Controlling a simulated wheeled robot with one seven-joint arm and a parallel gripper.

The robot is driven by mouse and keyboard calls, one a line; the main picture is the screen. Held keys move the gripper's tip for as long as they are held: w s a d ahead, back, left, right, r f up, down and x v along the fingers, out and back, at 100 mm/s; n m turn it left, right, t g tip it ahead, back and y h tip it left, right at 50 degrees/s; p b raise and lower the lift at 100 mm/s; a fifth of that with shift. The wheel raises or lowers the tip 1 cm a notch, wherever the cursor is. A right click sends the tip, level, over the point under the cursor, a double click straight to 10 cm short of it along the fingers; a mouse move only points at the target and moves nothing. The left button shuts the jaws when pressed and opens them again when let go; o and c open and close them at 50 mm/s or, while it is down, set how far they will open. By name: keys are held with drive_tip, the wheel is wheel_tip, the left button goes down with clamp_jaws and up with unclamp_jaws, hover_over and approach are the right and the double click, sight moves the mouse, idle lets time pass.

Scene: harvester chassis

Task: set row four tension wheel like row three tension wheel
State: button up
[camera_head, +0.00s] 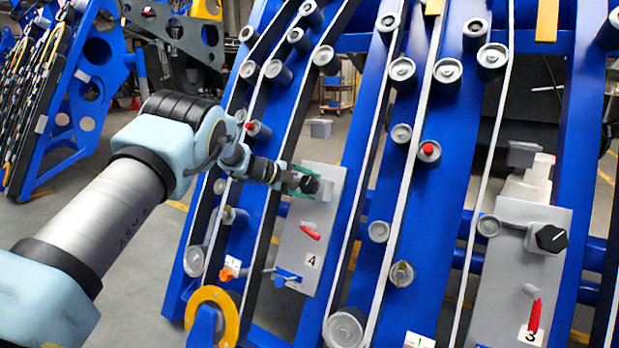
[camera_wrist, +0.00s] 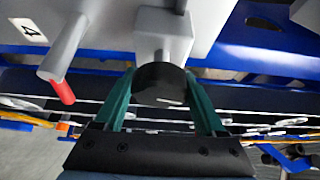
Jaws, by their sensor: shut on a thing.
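The row four tension wheel, a black knob (camera_head: 310,184), sits on a grey block on the grey panel labelled 4 (camera_head: 294,250). In the wrist view this black knob (camera_wrist: 158,84) is between the green fingers of my gripper (camera_wrist: 160,76), which is shut on it. My gripper (camera_head: 303,180) reaches it from the left in the head view. A short pale mark shows on the knob's lower right in the wrist view. The row three tension wheel (camera_head: 551,239) is a black knob on the panel labelled 3 (camera_head: 495,290); its white line slants up to the right.
A red-tipped lever (camera_head: 311,232) is below the row four wheel; it also shows left of my gripper in the wrist view (camera_wrist: 63,90). Panel 3 has its own red lever (camera_head: 534,316). Blue beams, belts and rollers surround both panels. A yellow-rimmed wheel (camera_head: 237,308) stands lower left.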

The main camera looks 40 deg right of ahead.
drive_tip(key=shift+m+y+p, duration=1.2)
drive_tip(key=shift+m+p, duration=0.3)
drive_tip(key=shift+m, duration=0.5)
drive_tip(key=o, duration=1.3)
drive_tip(key=v, duration=1)
drive_tip(key=shift+s+a+r, duration=0.1)
drive_tip(key=shift+a+r, duration=0.15)
drive_tip(key=shift+a, duration=0.1)
